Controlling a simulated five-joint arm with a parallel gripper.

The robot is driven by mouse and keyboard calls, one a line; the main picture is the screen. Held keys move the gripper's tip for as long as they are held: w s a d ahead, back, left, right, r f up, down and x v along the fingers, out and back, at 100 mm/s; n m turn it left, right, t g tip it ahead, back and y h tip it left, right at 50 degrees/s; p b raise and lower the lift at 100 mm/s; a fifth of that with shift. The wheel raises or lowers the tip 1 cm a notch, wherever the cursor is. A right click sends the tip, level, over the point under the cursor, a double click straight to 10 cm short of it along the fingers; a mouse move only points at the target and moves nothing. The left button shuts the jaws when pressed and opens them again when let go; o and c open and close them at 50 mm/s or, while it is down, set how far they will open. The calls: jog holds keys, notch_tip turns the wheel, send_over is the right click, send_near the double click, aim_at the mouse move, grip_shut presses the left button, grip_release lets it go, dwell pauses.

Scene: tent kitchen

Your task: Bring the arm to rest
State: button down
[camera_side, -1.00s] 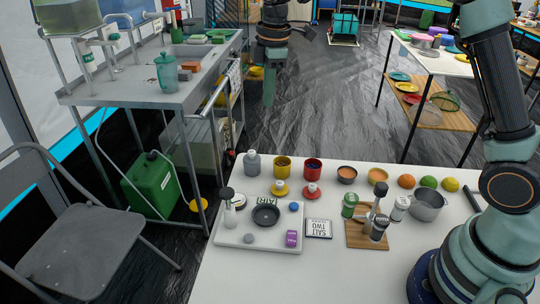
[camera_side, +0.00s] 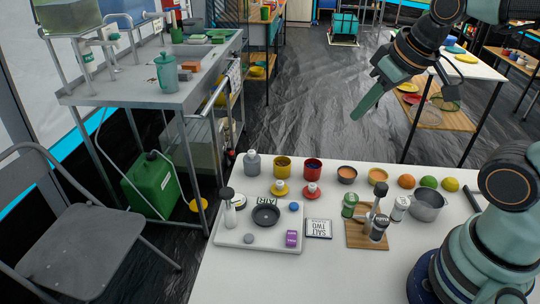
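My gripper (camera_side: 368,100) hangs in the air at the upper right, above and beyond the far edge of the white table (camera_side: 222,285). Its green finger points down and to the left. Only one finger shows clearly, so I cannot tell whether it is open or shut. I see nothing held at its tip. It is well apart from everything on the table.
A white tray (camera_side: 262,243) holds a small black pan (camera_side: 265,215) and several small items. Mugs, bowls, fruit and a grey pot (camera_side: 428,204) line the far side. A wooden board (camera_side: 362,237) carries several jars. Open floor lies beyond the table.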

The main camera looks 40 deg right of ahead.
jog(key=shift+s+f, duration=0.25)
